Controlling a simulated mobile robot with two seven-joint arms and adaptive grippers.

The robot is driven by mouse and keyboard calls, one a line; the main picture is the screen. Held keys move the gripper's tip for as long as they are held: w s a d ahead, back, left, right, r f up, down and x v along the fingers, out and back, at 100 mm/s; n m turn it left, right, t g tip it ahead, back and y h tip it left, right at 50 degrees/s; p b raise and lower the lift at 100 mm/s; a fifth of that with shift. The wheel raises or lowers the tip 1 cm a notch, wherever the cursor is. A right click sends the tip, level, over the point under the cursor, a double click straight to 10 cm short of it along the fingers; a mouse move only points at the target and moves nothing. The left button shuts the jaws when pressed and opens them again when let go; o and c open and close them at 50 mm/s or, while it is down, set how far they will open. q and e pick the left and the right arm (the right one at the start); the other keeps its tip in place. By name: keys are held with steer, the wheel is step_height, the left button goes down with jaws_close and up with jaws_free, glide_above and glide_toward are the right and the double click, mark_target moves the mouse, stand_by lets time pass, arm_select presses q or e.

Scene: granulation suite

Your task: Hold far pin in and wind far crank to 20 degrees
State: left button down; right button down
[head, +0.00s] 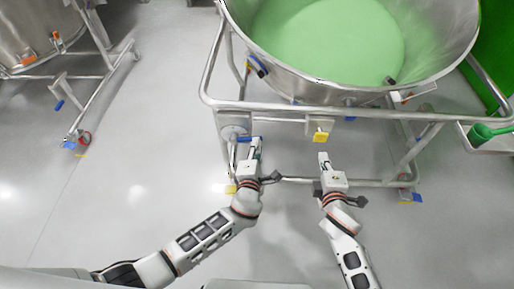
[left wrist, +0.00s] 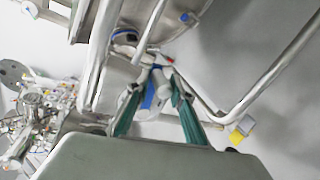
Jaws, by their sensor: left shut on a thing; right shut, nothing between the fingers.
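A round grey crank hub (head: 235,133) with a blue part (head: 244,139) sits on the near left of the bowl's frame. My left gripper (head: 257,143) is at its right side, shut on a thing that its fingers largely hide. In the left wrist view, a blue strip (left wrist: 150,91) shows between the teal fingers of this gripper (left wrist: 157,76). A yellow pin knob (head: 320,136) hangs under the frame's front rail. My right gripper (head: 323,156) is shut and empty just below the knob in the picture; I cannot tell whether they touch.
The steel bowl (head: 335,98) with green powder stands in a tubular frame (head: 285,112). Its low rail (head: 300,180) crosses near both wrists. Another vessel stand (head: 100,90) is at the left. A tray with a green scoop (head: 482,132) is at the right. Floor between is clear.

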arm_select(q)
steer(key=shift+w+a, duration=0.1)
steer(key=shift+a, duration=0.3)
steer(key=c, duration=1.8)
jaws_free()
steer(key=shift+o, duration=0.2)
steer(key=shift+d, duration=0.1)
steer(key=shift+d, duration=0.1)
steer(key=f+v, duration=0.2)
steer(key=v, duration=0.8)
steer(key=shift+s+d, duration=0.25)
steer(key=shift+d, duration=0.2)
steer(key=shift+f, duration=0.15)
